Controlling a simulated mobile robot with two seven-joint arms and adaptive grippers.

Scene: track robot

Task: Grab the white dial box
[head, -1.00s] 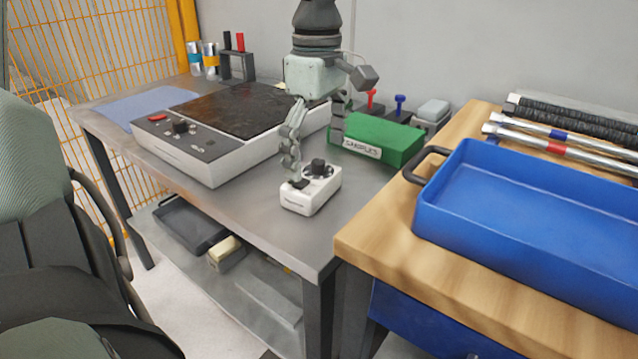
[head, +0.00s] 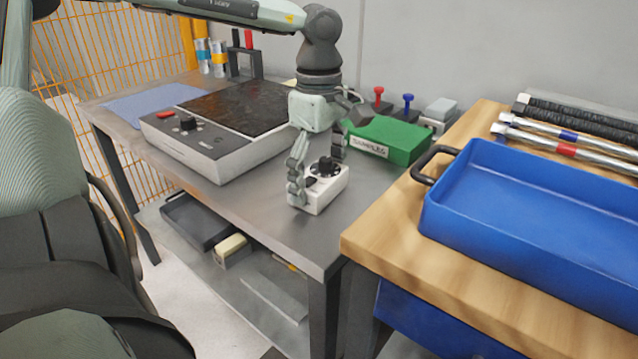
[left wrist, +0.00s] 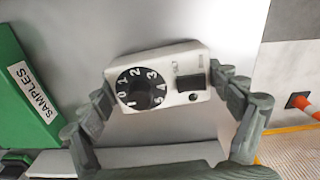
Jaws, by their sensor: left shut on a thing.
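The white dial box (head: 327,196) is on the grey metal table, near its front right corner, with its black dial facing up. My left gripper (head: 318,172) is down around it, one finger on each side, shut on it. In the left wrist view the white dial box (left wrist: 160,80) lies between the two fingertips (left wrist: 163,88), one at each short end. Its numbered dial, a black switch and a small round button show there. I cannot tell whether the box touches the table. My right gripper is not in view.
A green SAMPLES box (head: 392,138) stands just behind the dial box. A hotplate-like unit (head: 215,150) is to the left. A wooden table with a blue tray (head: 535,215) is to the right. The grey table's front is clear.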

